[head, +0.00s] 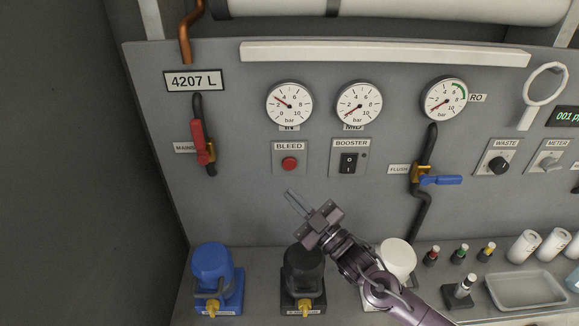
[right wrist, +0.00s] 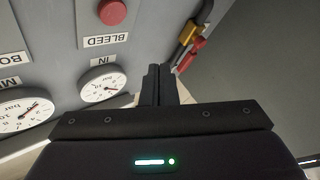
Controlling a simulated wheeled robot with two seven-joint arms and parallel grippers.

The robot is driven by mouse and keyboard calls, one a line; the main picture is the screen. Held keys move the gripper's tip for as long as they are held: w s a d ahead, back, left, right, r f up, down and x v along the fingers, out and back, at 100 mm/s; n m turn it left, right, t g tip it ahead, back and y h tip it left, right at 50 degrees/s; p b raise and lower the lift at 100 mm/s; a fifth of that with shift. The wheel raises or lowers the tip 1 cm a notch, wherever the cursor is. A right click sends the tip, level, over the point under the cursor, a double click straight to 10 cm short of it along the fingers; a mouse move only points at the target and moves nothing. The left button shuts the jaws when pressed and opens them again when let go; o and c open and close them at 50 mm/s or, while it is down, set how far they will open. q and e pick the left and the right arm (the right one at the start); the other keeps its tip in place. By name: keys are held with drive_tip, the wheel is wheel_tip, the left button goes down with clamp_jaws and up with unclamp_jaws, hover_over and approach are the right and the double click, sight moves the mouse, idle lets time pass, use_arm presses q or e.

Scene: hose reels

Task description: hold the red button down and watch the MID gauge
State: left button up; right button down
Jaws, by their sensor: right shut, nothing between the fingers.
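The red button (head: 289,163) sits on a plate labelled BLEED on the grey panel; it also shows at the top of the right wrist view (right wrist: 112,12). The MID gauge (head: 359,103) is the middle of three white dials; its label is partly covered by the dial. Its needle points to the lower left, near zero. It also shows upside down in the right wrist view (right wrist: 25,108), cut off at the left. My right gripper (head: 290,193) is shut and empty, below the button in the head view and apart from it. My left gripper is out of view.
The IN gauge (head: 289,103) is above the button and the BOOSTER switch (head: 348,162) to its right. A red MAINS lever (head: 202,143) is at left, a blue FLUSH lever (head: 440,180) at right. Blue, black and white housings stand on the shelf below.

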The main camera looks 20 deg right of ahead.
drive_tip(key=b, duration=0.3)
approach(285, 163)
drive_tip(key=w+a+r, duration=0.1)
drive_tip(key=w+a, duration=0.2)
drive_tip(key=a, duration=0.1)
drive_tip(key=shift+w+d+r, duration=0.3)
drive_tip(key=shift+w, duration=0.15)
drive_tip(key=shift+b, duration=0.3)
idle(1.0)
drive_tip(key=shift+w+d, duration=0.1)
drive_tip(key=shift+w, duration=0.3)
drive_tip(key=shift+w+d+b, duration=0.15)
drive_tip(key=shift+w+b, duration=0.35)
drive_tip(key=shift+b, duration=0.05)
idle(0.6)
idle(2.3)
drive_tip(key=shift+s+a+p, duration=0.25)
drive_tip(key=shift+s+p, duration=0.3)
drive_tip(key=shift+s, duration=0.35)
drive_tip(key=shift+s, duration=0.1)
